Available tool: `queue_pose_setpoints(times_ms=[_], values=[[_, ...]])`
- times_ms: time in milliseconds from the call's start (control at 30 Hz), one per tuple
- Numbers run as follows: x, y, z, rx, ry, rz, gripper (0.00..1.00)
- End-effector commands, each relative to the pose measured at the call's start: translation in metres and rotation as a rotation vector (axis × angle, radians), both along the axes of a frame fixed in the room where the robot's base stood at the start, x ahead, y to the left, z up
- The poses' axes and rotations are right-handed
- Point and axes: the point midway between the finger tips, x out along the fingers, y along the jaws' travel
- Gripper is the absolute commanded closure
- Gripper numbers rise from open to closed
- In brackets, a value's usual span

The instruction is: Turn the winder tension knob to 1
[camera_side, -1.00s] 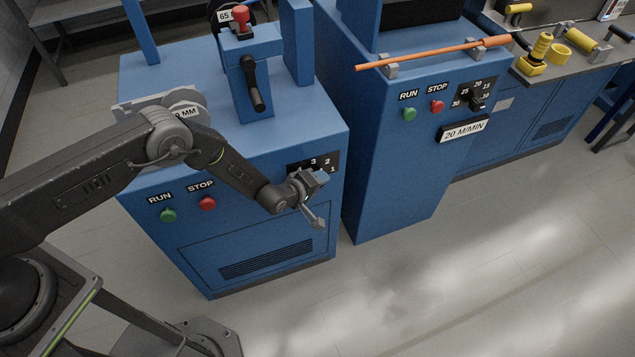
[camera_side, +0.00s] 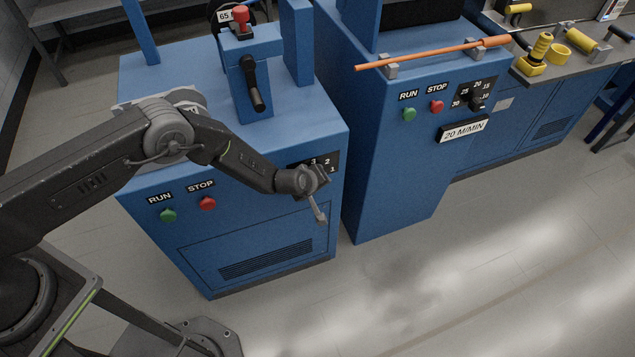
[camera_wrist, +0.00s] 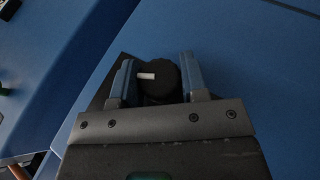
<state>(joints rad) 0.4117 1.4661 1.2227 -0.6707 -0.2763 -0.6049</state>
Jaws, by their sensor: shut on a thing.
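The winder tension knob (camera_wrist: 160,88) is round and black, with a white pointer mark that points left in the wrist view. The two blue fingers of my gripper (camera_wrist: 158,76) stand on either side of it and are shut on it. In the side view my gripper (camera_side: 319,176) is at the front of the left blue machine and hides the knob. I cannot read which number the pointer faces.
A green RUN button (camera_side: 168,215) and a red STOP button (camera_side: 208,203) are left of my gripper. A second blue machine (camera_side: 385,175) stands to the right, with its own buttons and dial. An orange rod (camera_side: 430,53) lies across its top. The floor in front is clear.

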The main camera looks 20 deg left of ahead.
Motion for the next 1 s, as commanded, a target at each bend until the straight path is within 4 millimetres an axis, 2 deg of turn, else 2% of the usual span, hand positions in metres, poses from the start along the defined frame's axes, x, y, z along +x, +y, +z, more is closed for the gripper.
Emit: queue_pose_setpoints(times_ms=[467,500,700,1000], values=[[0.0010,0.0005,0.0000,0.005,0.001,0.001,0.83],[0.0010,0.0006,-0.0001,0.005,0.001,0.001,0.56],[0.0006,0.0004,-0.0001,0.004,0.002,0.001,0.37],[-0.0002,0.0002,0.0014,0.005,0.002,0.000,0.35]])
